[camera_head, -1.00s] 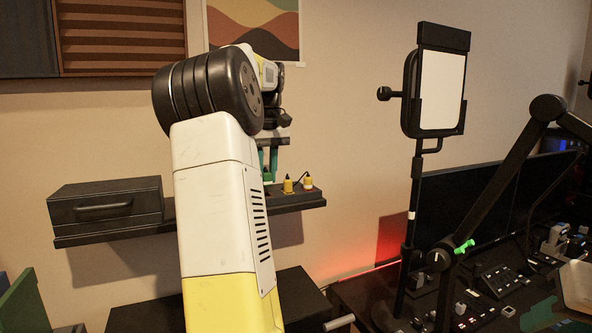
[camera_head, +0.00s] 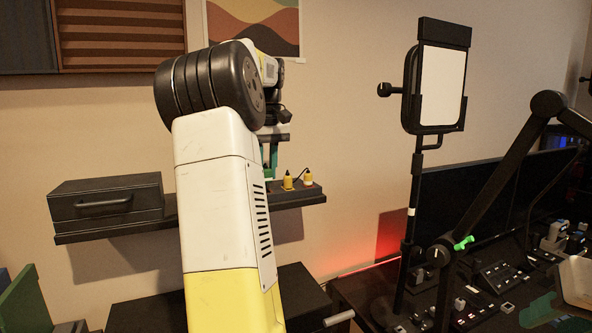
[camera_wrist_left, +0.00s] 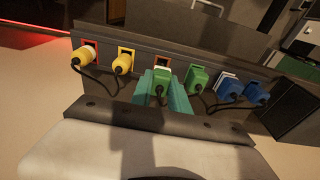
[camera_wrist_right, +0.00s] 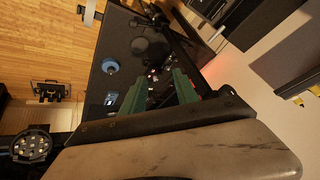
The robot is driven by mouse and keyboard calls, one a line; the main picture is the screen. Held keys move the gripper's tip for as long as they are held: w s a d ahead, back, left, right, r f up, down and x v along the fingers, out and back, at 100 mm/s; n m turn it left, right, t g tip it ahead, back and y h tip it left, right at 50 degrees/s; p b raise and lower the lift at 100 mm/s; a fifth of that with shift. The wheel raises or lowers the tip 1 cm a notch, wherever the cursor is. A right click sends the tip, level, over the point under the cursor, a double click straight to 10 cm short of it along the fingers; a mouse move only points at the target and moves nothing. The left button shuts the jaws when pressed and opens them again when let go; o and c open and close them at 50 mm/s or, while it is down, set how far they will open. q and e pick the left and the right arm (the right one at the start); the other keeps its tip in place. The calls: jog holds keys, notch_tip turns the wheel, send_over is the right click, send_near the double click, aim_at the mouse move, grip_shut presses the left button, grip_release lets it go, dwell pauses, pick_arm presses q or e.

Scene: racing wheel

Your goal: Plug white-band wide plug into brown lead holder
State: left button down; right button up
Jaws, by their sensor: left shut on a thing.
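In the left wrist view my left gripper (camera_wrist_left: 165,88) has teal fingers shut on a green plug (camera_wrist_left: 160,80) with a dark cable. The plug stands in front of a brown-framed holder opening (camera_wrist_left: 162,61) in the dark panel. Whether it is inside the opening cannot be told. In the head view the left fingers (camera_head: 270,155) are at the wall shelf, partly hidden by my arm. My right gripper (camera_wrist_right: 160,92) is open and empty, its fingers apart, in the right wrist view.
Two yellow plugs (camera_wrist_left: 123,64) sit to the left in the panel. Another green plug (camera_wrist_left: 197,78) and blue plugs (camera_wrist_left: 229,88) sit to the right. The shelf (camera_head: 300,197) bears a dark drawer box (camera_head: 105,203). A desk with monitors and a lamp arm (camera_head: 500,190) stands right.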

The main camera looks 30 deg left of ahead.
aim_at(267, 169)
pick_arm(q)
jog(key=shift+f, duration=1.25)
dwell(0.5)
jog(key=c, duration=1.2)
grip_release()
jog(key=shift+r, duration=0.1)
jog(key=r, duration=0.7)
jog(key=shift+s+d+r, duration=0.2)
jog(key=shift+s+d, duration=0.1)
jog(key=shift+d, duration=0.1)
